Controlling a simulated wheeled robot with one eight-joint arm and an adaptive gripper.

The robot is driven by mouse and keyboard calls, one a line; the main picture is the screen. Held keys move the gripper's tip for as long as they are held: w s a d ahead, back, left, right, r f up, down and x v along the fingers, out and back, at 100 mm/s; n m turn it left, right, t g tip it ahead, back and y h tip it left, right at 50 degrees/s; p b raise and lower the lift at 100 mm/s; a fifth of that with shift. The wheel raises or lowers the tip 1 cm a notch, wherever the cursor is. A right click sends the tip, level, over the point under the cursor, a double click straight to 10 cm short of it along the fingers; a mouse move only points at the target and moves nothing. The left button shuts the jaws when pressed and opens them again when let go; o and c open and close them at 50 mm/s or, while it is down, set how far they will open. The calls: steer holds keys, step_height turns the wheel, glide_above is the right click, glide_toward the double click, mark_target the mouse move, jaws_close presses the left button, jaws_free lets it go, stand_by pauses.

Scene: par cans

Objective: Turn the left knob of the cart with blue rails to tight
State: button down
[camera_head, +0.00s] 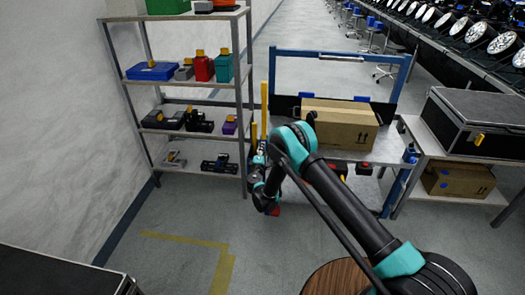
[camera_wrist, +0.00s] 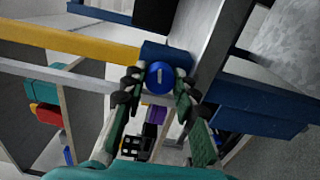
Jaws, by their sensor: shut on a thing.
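The cart with blue rails (camera_head: 340,56) stands in the middle of the head view. Its left knob (camera_wrist: 159,74) shows in the wrist view as a round blue knob with a short white mark, roughly upright in that picture. My gripper (camera_wrist: 158,87) has one finger on each side of this knob and is shut on it. In the head view my arm covers the cart's front left corner, and the left knob cannot be made out there.
A cardboard box (camera_head: 340,124) sits on the cart. A shelf rack (camera_head: 246,110) with tools and bins stands close on the left. A table with a black case (camera_head: 475,120) stands at right. A yellow bar (camera_wrist: 70,42) crosses the wrist view near my fingers.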

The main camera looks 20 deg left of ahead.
steer(key=shift+f+m, duration=0.1)
steer(key=shift+m, duration=8.9)
steer(key=c, duration=1.2)
jaws_free()
step_height(320, 180, up, 10)
steer(key=shift+r, duration=0.1)
